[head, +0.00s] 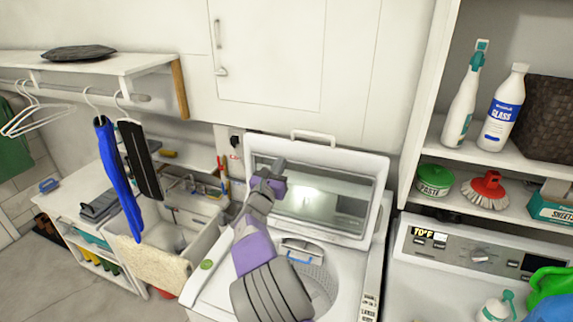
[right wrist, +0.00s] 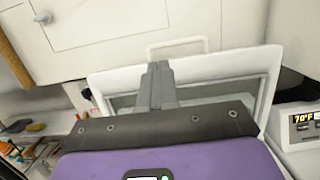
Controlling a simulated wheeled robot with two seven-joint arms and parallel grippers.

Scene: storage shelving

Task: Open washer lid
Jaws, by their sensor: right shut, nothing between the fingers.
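The washer (head: 207,287) is a white top-loader in the middle of the head view. Its lid (head: 376,166) is raised and leans up toward the wall, with a handle (head: 313,137) on its upper edge and a see-through panel. The drum opening below is uncovered, with a metal drum (head: 318,278) inside. My right gripper (head: 280,165) is in front of the lid's left part, shut and empty. In the right wrist view the closed fingers (right wrist: 157,70) overlap the lid (right wrist: 215,65); I cannot tell whether they touch it. My left gripper is out of view.
A second machine with a control panel (head: 470,257) stands at the right, with bottles on it. Shelves above hold a spray bottle (head: 462,105), a glass cleaner bottle (head: 502,110) and a brush (head: 485,190). A sink (head: 185,225) and hanging clothes are at the left.

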